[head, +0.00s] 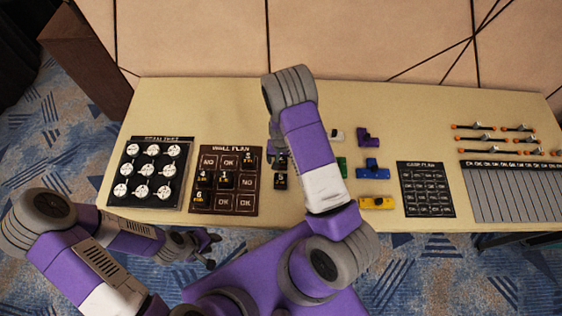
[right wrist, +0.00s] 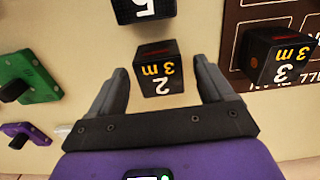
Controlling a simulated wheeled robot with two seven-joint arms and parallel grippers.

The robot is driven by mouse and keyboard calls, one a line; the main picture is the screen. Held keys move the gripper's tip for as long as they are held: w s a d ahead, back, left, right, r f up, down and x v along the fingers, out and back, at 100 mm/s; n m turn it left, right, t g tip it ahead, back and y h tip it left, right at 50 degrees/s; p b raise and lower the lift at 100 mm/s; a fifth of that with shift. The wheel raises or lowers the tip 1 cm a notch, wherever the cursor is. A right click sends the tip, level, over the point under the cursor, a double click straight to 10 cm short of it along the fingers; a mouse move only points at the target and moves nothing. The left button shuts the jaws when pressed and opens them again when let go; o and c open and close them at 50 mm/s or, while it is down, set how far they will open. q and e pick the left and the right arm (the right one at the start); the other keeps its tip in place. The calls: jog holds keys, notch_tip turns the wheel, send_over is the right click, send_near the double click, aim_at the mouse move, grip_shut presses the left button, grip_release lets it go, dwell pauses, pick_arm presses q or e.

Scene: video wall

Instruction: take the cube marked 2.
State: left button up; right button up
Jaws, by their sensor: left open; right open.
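The cube marked 2 (right wrist: 158,75) is black, with a white 2 and yellow "3 m" on it. In the right wrist view it lies between the spread fingers of my right gripper (right wrist: 161,80), near their tips, with a gap on each side. In the head view my right arm covers most of that spot, so I cannot make out the 2 or the right fingers there. My left gripper (head: 211,251) is open and empty, low in front of the table's front edge.
The cube marked 5 (head: 281,181) stands close by. A cube marked 3 (right wrist: 282,58) is at the edge of the brown wall-plan board (head: 223,207). The round-disc board (head: 114,189) is at far left.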

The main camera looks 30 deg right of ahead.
jog(key=shift+f, duration=0.4)
jog(key=shift+c, duration=0.3)
jog(key=c, duration=1)
jog(key=shift+r, duration=0.1)
